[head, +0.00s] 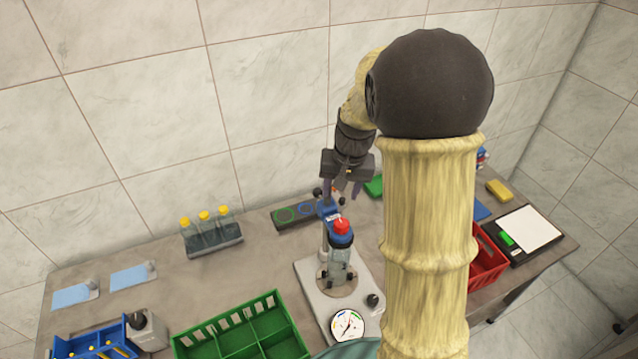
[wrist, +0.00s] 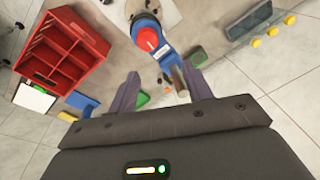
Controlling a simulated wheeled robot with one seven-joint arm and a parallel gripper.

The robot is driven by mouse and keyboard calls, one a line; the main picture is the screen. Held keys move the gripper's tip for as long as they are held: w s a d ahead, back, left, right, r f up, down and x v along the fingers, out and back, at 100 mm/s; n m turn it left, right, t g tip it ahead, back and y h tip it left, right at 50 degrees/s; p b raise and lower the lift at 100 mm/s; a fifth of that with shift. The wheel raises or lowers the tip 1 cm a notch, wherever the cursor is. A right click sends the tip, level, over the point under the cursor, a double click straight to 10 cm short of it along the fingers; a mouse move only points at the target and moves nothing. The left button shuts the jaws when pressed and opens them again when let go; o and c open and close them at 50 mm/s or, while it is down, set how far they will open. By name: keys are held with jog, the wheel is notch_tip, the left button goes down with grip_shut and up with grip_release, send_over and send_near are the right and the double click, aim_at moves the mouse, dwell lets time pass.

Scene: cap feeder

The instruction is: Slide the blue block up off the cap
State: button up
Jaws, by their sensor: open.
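The blue block (head: 328,208) is at the top of the post of a grey-based stand (head: 306,270), beside and partly behind a red cap (head: 341,226). In the wrist view the blue block (wrist: 166,53) reaches from the red cap (wrist: 148,39) toward the end of the post (wrist: 180,80). My gripper (head: 341,195) points down just above and behind the cap in the head view. In the wrist view my gripper (wrist: 160,71) is open, its two fingers apart with the post end showing between them. Nothing is held. I cannot tell whether a finger touches the block.
A round gauge (head: 348,324) stands at the front of the stand. A green crate (head: 240,330) is at front left, a red crate (head: 488,262) at right. A rack of yellow-capped bottles (head: 213,240) stands at the back left. A dark tray (head: 290,216) lies behind the stand.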

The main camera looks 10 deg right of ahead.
notch_tip(320, 180, up, 3)
jog(key=m+y+p, duration=0.1)
jog(key=m+p, duration=0.1)
jog(key=p, duration=0.1)
send_over(319, 189)
jog(key=s+d, duration=0.1)
jog(key=d, duration=0.2)
jog(key=shift+s+g, duration=0.15)
jog(key=shift+g, duration=0.25)
jog(key=shift+n, duration=0.3)
jog(key=a+f+p, duration=0.1)
jog(key=f+p, duration=0.1)
jog(key=f, duration=0.3)
jog(key=w+a+f+p, duration=0.1)
jog(key=f+p, duration=0.1)
jog(key=f, duration=0.4)
jog(key=a+f+p, duration=0.1)
jog(key=f+p, duration=0.2)
jog(key=f, duration=0.3)
jog(key=shift+w, duration=0.15)
grip_shut()
